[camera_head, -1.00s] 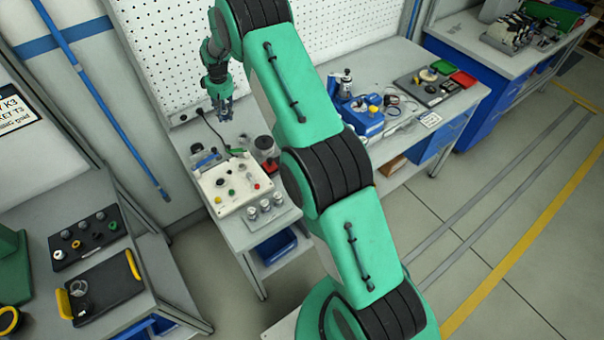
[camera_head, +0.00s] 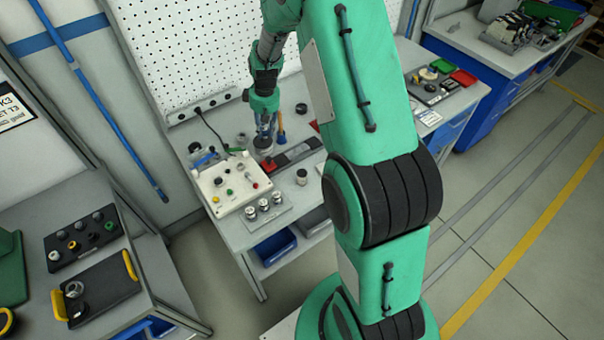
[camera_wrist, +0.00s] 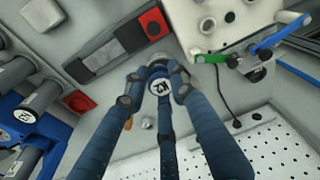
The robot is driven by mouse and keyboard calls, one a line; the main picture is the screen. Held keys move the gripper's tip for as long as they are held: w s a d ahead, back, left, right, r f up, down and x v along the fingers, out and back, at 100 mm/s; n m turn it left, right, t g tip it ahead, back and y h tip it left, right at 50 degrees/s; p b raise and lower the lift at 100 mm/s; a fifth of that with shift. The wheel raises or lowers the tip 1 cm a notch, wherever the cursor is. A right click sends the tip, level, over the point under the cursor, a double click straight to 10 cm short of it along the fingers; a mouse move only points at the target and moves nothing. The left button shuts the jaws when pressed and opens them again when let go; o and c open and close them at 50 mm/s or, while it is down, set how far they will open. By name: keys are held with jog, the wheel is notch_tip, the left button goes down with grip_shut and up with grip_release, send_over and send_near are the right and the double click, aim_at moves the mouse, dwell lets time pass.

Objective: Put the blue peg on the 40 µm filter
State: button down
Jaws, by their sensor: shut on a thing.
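My gripper (camera_head: 263,143) has blue fingers and is low over the middle bench, behind the right end of the white box. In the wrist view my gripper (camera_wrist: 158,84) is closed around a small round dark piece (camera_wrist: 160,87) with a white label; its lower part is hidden.
The white box (camera_head: 228,186) carries coloured knobs. A dark strip with a red end (camera_head: 296,153) lies right of my gripper, and a small round piece (camera_head: 301,177) stands in front. A perforated panel (camera_head: 190,55) closes the back. A red tray (camera_wrist: 73,98) shows at left in the wrist view.

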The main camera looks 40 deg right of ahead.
jog(key=s+f+b, duration=0.2)
jog(key=s, duration=2.9)
jog(key=shift+s+a+f, duration=0.25)
jog(key=shift+a+f, duration=0.05)
jog(key=shift+f, duration=0.1)
send_over(301, 172)
jog(key=shift+s+d+f, duration=0.2)
jog(key=shift+s+f, duration=0.05)
jog(key=shift+f, duration=0.5)
jog(key=shift+f, duration=0.1)
jog(key=shift+f+b, duration=0.45)
jog(key=shift+f, duration=1.2)
jog(key=shift+f, duration=0.2)
